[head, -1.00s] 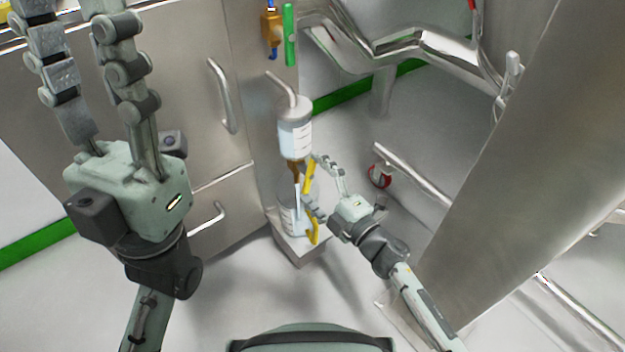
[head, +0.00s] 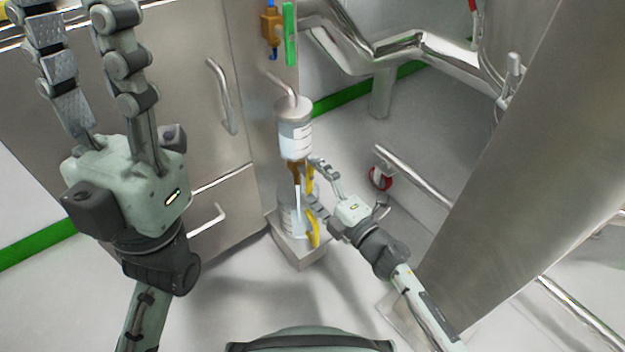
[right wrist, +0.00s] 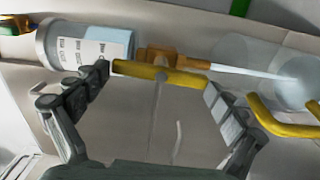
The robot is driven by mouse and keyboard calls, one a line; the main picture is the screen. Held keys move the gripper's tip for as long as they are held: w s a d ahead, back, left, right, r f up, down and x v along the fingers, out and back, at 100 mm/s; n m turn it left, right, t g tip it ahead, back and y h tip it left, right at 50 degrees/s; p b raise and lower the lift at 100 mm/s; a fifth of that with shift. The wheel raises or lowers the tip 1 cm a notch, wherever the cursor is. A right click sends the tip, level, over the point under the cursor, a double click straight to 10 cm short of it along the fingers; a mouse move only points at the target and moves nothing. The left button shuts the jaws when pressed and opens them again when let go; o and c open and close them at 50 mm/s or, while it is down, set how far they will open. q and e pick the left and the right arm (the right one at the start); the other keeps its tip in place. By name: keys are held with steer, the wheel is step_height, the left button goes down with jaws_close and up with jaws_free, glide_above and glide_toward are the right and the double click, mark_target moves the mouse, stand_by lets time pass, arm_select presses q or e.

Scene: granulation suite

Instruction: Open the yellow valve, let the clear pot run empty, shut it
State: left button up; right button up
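The clear pot (head: 295,141) hangs upright on the steel panel, with a white label and pale liquid in its lower part. It also shows in the right wrist view (right wrist: 118,46). Below it is a brown valve body with a yellow valve handle (right wrist: 160,74), lying nearly along the outlet. A pale stream (right wrist: 245,71) runs from the outlet into a clear jug (head: 288,221) below. My right gripper (right wrist: 156,84) is open, its fingers spread near the two ends of the handle; contact is unclear. My left gripper (head: 76,20) is open and empty, fingers pointing up, tips partly out of view.
The jug has a yellow handle (head: 314,232) just below my right fingers and stands on a pale block (head: 298,252). A cabinet (head: 185,100) with bar handles is at left. Steel pipes and a large slanted steel body (head: 530,180) lie at right.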

stand_by(0.3)
steer(key=v, duration=0.7)
steer(key=shift+s, duration=0.2)
steer(key=shift+d, duration=0.15)
